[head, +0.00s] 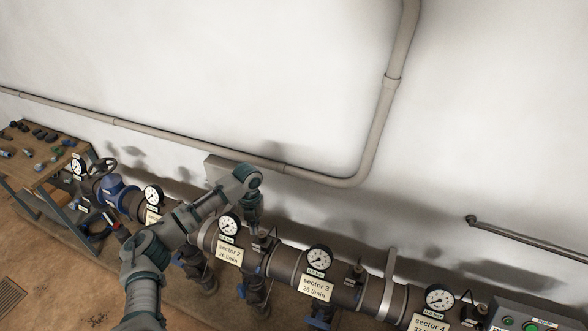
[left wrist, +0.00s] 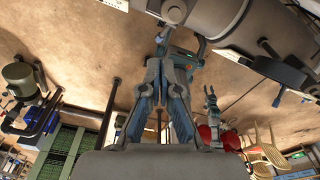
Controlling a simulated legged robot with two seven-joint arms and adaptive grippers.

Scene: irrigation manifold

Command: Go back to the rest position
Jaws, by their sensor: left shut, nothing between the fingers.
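My left arm comes in from the lower left of the head view and bends over the manifold pipe (head: 285,262). My left gripper (head: 254,222) points down in front of the wall, close to the sector 2 gauge (head: 228,225). It looks small there, and I cannot tell whether it touches the pipework. In the left wrist view the fingers of the left gripper (left wrist: 160,68) come together with nothing between them. A small two-pronged shape (left wrist: 211,100) in that view may be my right gripper; its state is unclear. The head view does not show my right gripper.
The manifold carries several gauges, valves and sector labels, with a blue valve (head: 115,190) at left. A workbench (head: 48,165) with small fittings stands far left. A grey control box (head: 525,318) is at lower right. A conduit (head: 385,110) runs along the wall.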

